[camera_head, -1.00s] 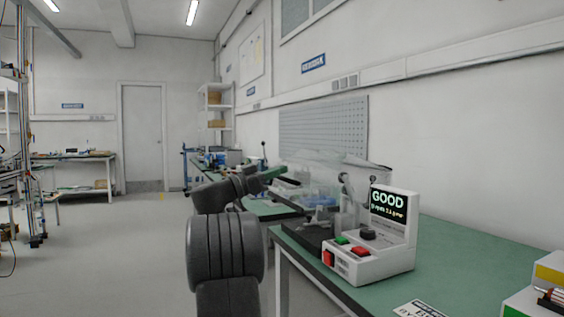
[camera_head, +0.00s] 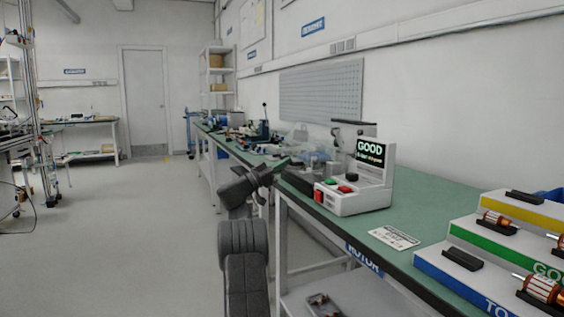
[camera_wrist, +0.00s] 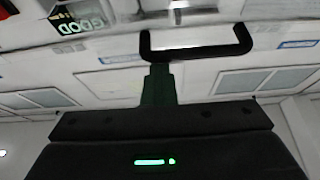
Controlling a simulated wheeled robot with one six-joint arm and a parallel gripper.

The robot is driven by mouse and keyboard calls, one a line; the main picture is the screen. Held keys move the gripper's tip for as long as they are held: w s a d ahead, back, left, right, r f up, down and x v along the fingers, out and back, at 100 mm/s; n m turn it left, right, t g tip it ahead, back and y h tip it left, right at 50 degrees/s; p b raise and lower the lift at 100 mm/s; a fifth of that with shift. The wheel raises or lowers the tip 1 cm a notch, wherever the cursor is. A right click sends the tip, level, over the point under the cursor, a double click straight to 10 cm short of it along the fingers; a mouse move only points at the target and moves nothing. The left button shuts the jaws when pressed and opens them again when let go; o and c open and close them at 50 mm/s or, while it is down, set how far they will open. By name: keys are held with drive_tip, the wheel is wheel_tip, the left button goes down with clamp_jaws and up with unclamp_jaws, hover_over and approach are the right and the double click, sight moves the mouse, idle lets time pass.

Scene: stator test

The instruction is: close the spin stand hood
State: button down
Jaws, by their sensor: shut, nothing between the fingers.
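The spin stand (camera_head: 352,198) is a white unit on the green bench, with red and green buttons and a screen reading GOOD. Its clear hood (camera_head: 322,158) shows faintly at the left of the screen. I cannot tell from its outline whether it is fully down. My gripper (camera_head: 278,165) is at the left side of the stand, by the hood's front. In the wrist view its green fingers (camera_wrist: 157,70) are shut and empty. A black bar handle (camera_wrist: 196,55) shows just beyond their tips; whether they touch is unclear.
The green bench (camera_head: 440,212) runs along the wall. A printed card (camera_head: 395,237) lies on it, and a stepped rack (camera_head: 490,255) with copper-wound rotors stands at the right. Other equipment stands farther back. The floor (camera_head: 140,240) at the left is clear.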

drive_tip(key=shift+w+d+f, duration=0.1)
drive_tip(key=shift+d+f, duration=0.05)
drive_tip(key=shift+f, duration=0.35)
drive_tip(key=shift+w+d+f, duration=0.1)
drive_tip(key=shift+d+f, duration=0.05)
drive_tip(key=shift+f, duration=0.35)
drive_tip(key=shift+s+r, duration=0.1)
drive_tip(key=s+a+r+b, duration=0.1)
drive_tip(key=a+r, duration=0.2)
drive_tip(key=r, duration=0.1)
drive_tip(key=s+a+f+p, duration=0.1)
drive_tip(key=s+a+f, duration=0.1)
drive_tip(key=a+f, duration=0.3)
drive_tip(key=shift+a+f, duration=0.25)
drive_tip(key=shift+f, duration=0.7)
